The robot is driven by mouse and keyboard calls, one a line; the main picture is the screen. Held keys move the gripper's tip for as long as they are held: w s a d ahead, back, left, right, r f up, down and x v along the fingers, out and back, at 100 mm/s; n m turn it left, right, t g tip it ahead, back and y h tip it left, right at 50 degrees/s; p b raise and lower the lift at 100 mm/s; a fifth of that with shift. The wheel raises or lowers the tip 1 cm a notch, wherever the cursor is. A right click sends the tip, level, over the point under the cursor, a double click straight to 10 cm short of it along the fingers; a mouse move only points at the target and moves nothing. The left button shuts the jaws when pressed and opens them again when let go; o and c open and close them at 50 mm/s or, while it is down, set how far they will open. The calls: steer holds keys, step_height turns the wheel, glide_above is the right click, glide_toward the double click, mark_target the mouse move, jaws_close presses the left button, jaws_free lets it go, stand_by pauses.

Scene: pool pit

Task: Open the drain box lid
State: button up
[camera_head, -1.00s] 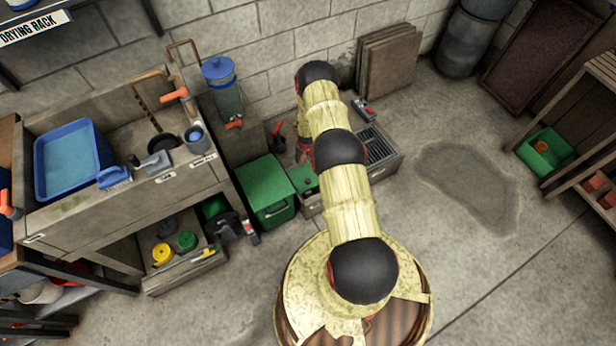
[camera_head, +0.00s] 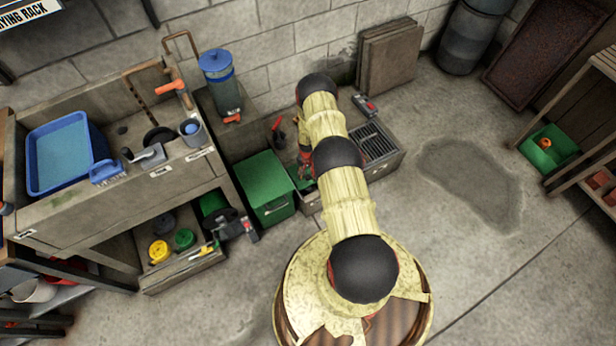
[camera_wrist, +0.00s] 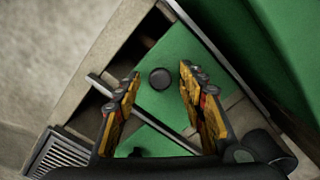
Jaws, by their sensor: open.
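The drain box (camera_head: 385,168) is a low grey-brown box on the floor by the back wall, with a metal grate at its right end. Its green lid (camera_wrist: 185,55), with a round black knob (camera_wrist: 160,78), shows in the wrist view. My gripper (camera_wrist: 161,75) is open, with one yellow-and-black finger on each side of the knob. I cannot tell whether the fingertips are level with it. In the head view my arm hides most of the lid and gripper.
A green bin (camera_head: 264,188) stands close to the left of the drain box. A dispenser with a blue lid (camera_head: 217,75) stands behind it. A small red and grey item (camera_head: 365,105) lies behind the grate.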

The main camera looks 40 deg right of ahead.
steer(key=c, duration=0.3)
jaws_close()
stand_by(0.7)
